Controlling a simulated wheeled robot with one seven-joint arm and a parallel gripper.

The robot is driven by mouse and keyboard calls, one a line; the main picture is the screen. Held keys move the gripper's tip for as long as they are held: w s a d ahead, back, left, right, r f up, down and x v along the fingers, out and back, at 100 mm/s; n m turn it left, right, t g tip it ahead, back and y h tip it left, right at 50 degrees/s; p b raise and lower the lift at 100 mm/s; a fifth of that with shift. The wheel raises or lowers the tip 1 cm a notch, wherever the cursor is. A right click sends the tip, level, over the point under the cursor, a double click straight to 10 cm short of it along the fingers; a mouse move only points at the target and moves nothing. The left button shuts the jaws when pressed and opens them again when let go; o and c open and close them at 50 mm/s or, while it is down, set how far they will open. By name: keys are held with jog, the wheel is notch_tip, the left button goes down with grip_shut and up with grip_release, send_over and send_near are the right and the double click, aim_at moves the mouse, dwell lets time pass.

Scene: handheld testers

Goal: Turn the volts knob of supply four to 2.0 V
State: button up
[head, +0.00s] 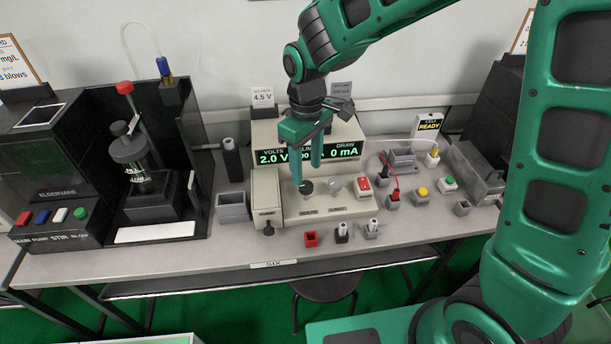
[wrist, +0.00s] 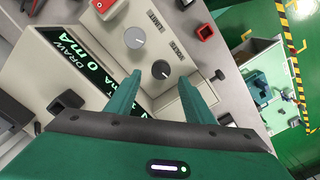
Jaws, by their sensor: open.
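The supply (head: 265,183) is a cream box on the bench. Its green display (head: 306,156) reads VOLTS 2.0 V and DRAW 0 mA; the middle reading is partly hidden by my gripper. The dark volts knob (head: 306,187) is at the left of its sloping front, and it also shows in the wrist view (wrist: 161,69). A grey knob (head: 335,184) sits to its right. My gripper (head: 307,175) is open and empty, pointing down over the dark knob. In the wrist view the knob appears between and just beyond the fingertips (wrist: 160,80), apart from both.
The bench-edge label (head: 273,264) appears to read SIX. A card (head: 263,97) above the supply reads 4.5 V. A red-and-white switch (head: 362,186) is right of the knobs. Sockets, including a red one (head: 311,239), stand in front. A black stirring apparatus (head: 128,150) stands left.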

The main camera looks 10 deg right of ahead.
aim_at(308, 184)
jog(key=shift+r, duration=2.75)
jog(key=shift+d, duration=0.15)
jog(key=s+d+r+m, duration=0.2)
jog(key=s+d+m, duration=0.2)
jog(key=d, duration=0.8)
jog(key=s+d+r+m, duration=0.2)
jog(key=s+d+m, duration=0.25)
jog(key=d, duration=0.65)
jog(key=s+d+f+m, duration=0.1)
jog(key=s+d+m, duration=0.2)
jog(key=s, duration=0.5)
jog(key=s+d+f+m, duration=0.1)
jog(key=s+d+m, duration=0.2)
jog(key=s+d, duration=0.3)
jog(key=shift+s+m, duration=0.35)
jog(key=shift+s, duration=0.7)
jog(key=shift+f, duration=0.1)
